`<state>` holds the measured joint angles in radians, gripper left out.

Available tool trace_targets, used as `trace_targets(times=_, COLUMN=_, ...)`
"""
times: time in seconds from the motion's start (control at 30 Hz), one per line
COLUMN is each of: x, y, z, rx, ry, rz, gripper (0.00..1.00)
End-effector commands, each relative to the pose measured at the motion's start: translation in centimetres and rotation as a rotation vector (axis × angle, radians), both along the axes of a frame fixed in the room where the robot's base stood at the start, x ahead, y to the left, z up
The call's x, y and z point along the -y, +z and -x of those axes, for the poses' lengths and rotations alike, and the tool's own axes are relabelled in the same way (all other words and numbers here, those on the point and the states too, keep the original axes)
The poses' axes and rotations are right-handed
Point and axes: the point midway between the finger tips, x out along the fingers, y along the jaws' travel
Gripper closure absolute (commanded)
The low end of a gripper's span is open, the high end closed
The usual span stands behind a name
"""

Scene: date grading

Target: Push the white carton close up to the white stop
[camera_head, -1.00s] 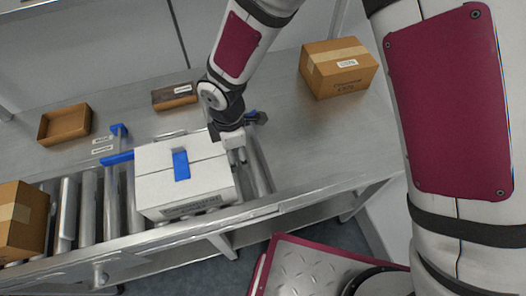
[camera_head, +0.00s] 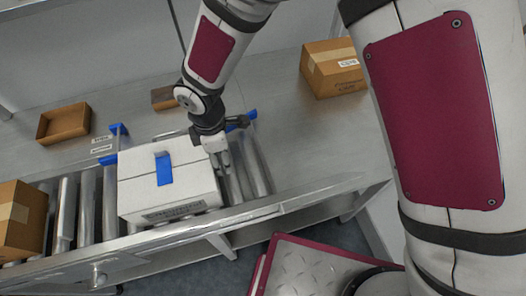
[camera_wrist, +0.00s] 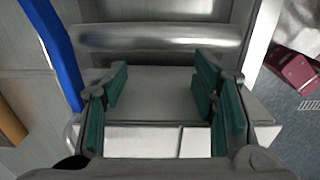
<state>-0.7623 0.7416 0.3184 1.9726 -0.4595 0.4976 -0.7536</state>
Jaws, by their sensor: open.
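The white carton (camera_head: 168,188), with a blue tape strip on top, stands upright on the roller conveyor. My gripper (camera_head: 220,160) is at the carton's right end, low over the rollers, and seems to touch it. In the wrist view, the gripper (camera_wrist: 160,92) is open with green pads apart and nothing between them. The carton's white top (camera_wrist: 140,142) shows along the bottom there. I see no white stop. A blue bracket (camera_head: 118,129) and bar (camera_head: 108,159) stand at the carton's far left; the carton partly hides the bar.
A brown carton (camera_head: 20,219) sits on the rollers at left. Another (camera_head: 335,68) stands on the table (camera_head: 290,140) at back right. An open brown tray (camera_head: 63,123) lies at back left. Bare rollers (camera_head: 88,206) lie between the brown and white cartons.

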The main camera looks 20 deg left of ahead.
Motion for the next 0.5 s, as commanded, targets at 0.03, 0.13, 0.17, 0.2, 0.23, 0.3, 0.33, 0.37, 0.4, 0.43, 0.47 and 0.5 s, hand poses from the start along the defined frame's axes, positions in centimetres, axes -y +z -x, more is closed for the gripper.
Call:
trace_targets(times=0.03, x=-0.4, y=-0.1, z=0.2, rx=-0.001, ry=0.002, rz=-0.001, gripper=0.47)
trace_targets(times=0.13, x=-1.0, y=-0.1, z=0.6, rx=0.000, ry=0.002, rz=0.000, gripper=0.47)
trace_targets(times=0.17, x=-1.2, y=-0.1, z=0.7, rx=0.000, ry=0.002, rz=0.000, gripper=0.47)
trace_targets(times=0.2, x=-1.4, y=-0.1, z=0.9, rx=0.000, ry=0.002, rz=0.000, gripper=0.47)
trace_targets(times=0.23, x=-1.6, y=-0.1, z=1.0, rx=-0.001, ry=0.002, rz=-0.001, gripper=0.47)
trace_targets(times=0.3, x=-2.1, y=-0.1, z=1.2, rx=-0.001, ry=0.002, rz=-0.001, gripper=0.47)
trace_targets(times=0.33, x=-2.2, y=-0.1, z=1.3, rx=-0.001, ry=0.001, rz=-0.001, gripper=0.47)
trace_targets(times=0.37, x=-2.4, y=-0.1, z=1.5, rx=-0.001, ry=0.002, rz=-0.001, gripper=0.47)
trace_targets(times=0.4, x=-2.7, y=-0.1, z=1.6, rx=-0.001, ry=0.002, rz=-0.001, gripper=0.47)
trace_targets(times=0.43, x=-2.9, y=-0.1, z=1.7, rx=-0.001, ry=0.003, rz=-0.001, gripper=0.47)
trace_targets(times=0.47, x=-3.1, y=-0.1, z=1.8, rx=-0.001, ry=0.003, rz=-0.001, gripper=0.47)
trace_targets(times=0.5, x=-3.3, y=-0.1, z=2.0, rx=-0.001, ry=0.003, rz=-0.001, gripper=0.47)
